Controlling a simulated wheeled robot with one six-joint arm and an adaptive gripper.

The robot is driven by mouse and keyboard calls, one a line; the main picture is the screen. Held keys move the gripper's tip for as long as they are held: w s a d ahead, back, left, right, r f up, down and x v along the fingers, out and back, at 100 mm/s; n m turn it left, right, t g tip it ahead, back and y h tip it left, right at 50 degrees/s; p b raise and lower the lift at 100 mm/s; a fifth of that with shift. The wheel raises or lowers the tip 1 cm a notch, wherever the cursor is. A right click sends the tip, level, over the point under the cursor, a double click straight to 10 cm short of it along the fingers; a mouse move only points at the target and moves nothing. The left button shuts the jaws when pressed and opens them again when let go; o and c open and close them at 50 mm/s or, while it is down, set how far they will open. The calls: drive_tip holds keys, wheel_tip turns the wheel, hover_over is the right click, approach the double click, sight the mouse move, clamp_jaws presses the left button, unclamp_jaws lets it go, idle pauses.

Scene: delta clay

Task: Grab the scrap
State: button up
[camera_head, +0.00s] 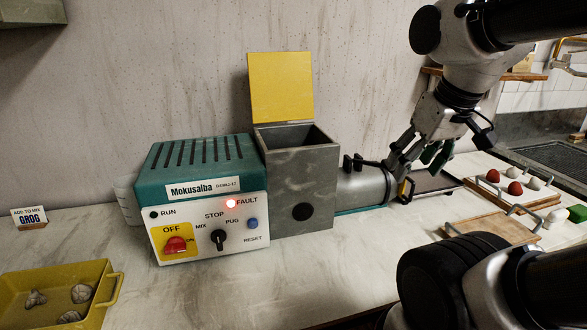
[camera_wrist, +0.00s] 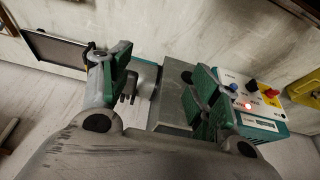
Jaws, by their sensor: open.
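Grey-white lumps that look like clay scrap lie in a yellow bin (camera_head: 50,279) at the lower left of the head view. One lump (camera_head: 35,299) is at the left, another (camera_head: 81,293) at the right, and a third (camera_head: 69,317) is nearer the front. My gripper (camera_head: 418,160) is open, far to the right of the bin, over the barrel end of the machine. In the wrist view my gripper's green-padded fingers (camera_wrist: 160,78) are spread apart, with the machine between and beyond them. No lump shows between them.
The teal Mokusalba machine (camera_head: 200,165) stands against the wall with its FAULT light red. Its grey hopper (camera_head: 290,185) has a raised yellow lid (camera_head: 281,87). A GROG card (camera_head: 30,217) is left. A tray with red and white balls (camera_head: 516,188) is right.

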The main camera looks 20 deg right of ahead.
drive_tip(key=w+a+n+g, duration=0.1)
drive_tip(key=w+a, duration=0.2)
drive_tip(key=w, duration=0.4)
drive_tip(key=w+a+n, duration=0.2)
drive_tip(key=w, duration=0.6)
drive_tip(key=w+a+n+g, duration=0.1)
drive_tip(key=w+a, duration=0.2)
drive_tip(key=w, duration=0.4)
drive_tip(key=shift+w+a+r+n+g, duration=0.2)
drive_tip(key=shift+a+n+g, duration=0.1)
drive_tip(key=shift+a+n, duration=0.1)
drive_tip(key=w+a+f, duration=0.1)
drive_tip(key=w+a, duration=0.1)
drive_tip(key=w+a+f+n, duration=0.1)
drive_tip(key=w+f, duration=0.1)
drive_tip(key=w+a+f+n, duration=0.1)
drive_tip(key=w+a+f, duration=0.1)
drive_tip(key=w, duration=0.1)
drive_tip(key=shift+a+g+h, duration=0.35)
drive_tip(key=shift+g+h, duration=0.05)
drive_tip(key=shift+a+f, duration=0.1)
drive_tip(key=shift+f, duration=0.2)
drive_tip(key=f, duration=0.7)
drive_tip(key=shift+w+f, duration=0.35)
drive_tip(key=shift+w, duration=0.05)
drive_tip(key=c, duration=1.1)
